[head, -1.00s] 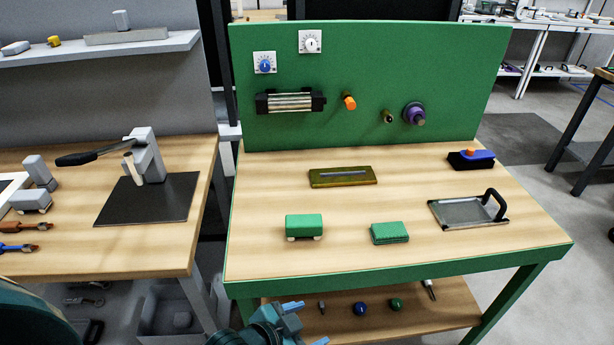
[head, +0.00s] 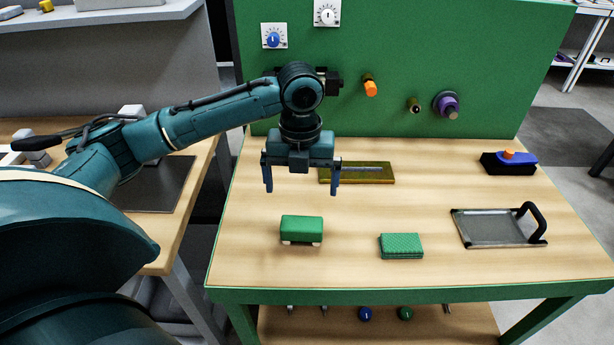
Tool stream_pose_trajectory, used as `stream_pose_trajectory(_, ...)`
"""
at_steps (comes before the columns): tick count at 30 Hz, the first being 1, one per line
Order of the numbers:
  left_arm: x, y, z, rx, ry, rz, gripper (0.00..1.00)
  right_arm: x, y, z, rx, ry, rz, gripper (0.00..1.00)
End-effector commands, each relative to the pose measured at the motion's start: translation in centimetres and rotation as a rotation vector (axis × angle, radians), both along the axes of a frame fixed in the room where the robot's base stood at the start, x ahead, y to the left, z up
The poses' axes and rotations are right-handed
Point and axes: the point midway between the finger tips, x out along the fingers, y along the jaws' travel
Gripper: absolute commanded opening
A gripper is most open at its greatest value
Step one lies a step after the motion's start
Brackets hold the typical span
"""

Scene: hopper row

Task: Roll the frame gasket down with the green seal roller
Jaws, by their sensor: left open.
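A green block with pale rollers showing under it, which looks like the green seal roller (head: 302,229), stands on the front left of the green-edged bench. My left gripper (head: 301,186) is open and empty, fingers pointing down. It hangs above the bench, just above the roller in the picture and apart from it. A grey panel with a dark rim and a black handle (head: 487,229) lies at the right; the rim may be the frame gasket, but I cannot tell for sure. My right gripper is not in view.
A green textured pad (head: 401,245) lies between roller and panel. An olive plate with a slot (head: 372,173) lies behind, partly near my gripper. A blue-black block with an orange knob (head: 509,161) stands at the back right. A green upright board (head: 400,60) with knobs closes the back.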

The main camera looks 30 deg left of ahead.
Motion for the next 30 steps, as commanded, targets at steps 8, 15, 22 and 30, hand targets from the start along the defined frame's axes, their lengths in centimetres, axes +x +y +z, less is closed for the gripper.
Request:
stream_pose_trajectory(8,-0.1,0.0,-4.4,-0.001,0.003,0.000,1.00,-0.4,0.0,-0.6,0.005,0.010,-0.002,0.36)
stream_pose_trajectory(15,-0.1,0.0,-9.1,-0.001,0.002,0.000,1.00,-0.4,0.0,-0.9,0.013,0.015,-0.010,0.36)
stream_pose_trajectory(22,0.0,-0.1,-12.0,-0.001,0.000,0.000,1.00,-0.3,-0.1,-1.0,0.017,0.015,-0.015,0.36)
stream_pose_trajectory(30,0.0,0.0,-12.8,0.000,-0.004,0.000,1.00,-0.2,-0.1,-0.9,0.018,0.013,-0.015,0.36)
